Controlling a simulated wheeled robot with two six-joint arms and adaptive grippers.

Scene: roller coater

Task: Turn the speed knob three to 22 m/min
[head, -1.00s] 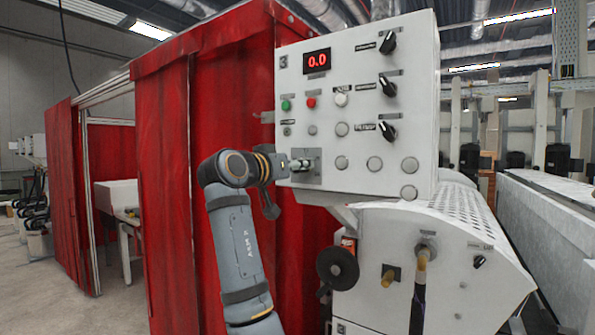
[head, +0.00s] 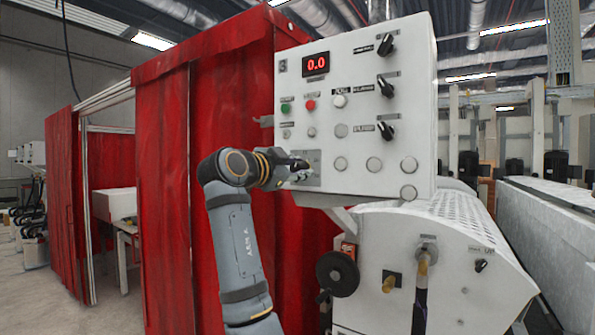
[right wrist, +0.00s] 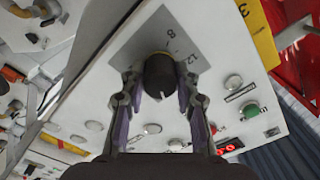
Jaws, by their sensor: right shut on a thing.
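The speed knob (right wrist: 159,72) is black and round with a white mark on its rim. It sits on a grey scale plate (right wrist: 185,40) with an 8 and other figures, and the plate also shows low on the left of the panel in the head view (head: 312,182). My right gripper (right wrist: 158,88) is shut on the knob, one finger on each side. In the head view the right gripper (head: 297,170) covers the knob. My left gripper is not in view.
The white control panel (head: 360,110) is marked 3 and carries pointer switches (head: 385,87) on the right, a green button (head: 286,107) and a red button (head: 310,104). A red curtain (head: 165,200) hangs close behind my right arm. A black handwheel (head: 338,273) stands below.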

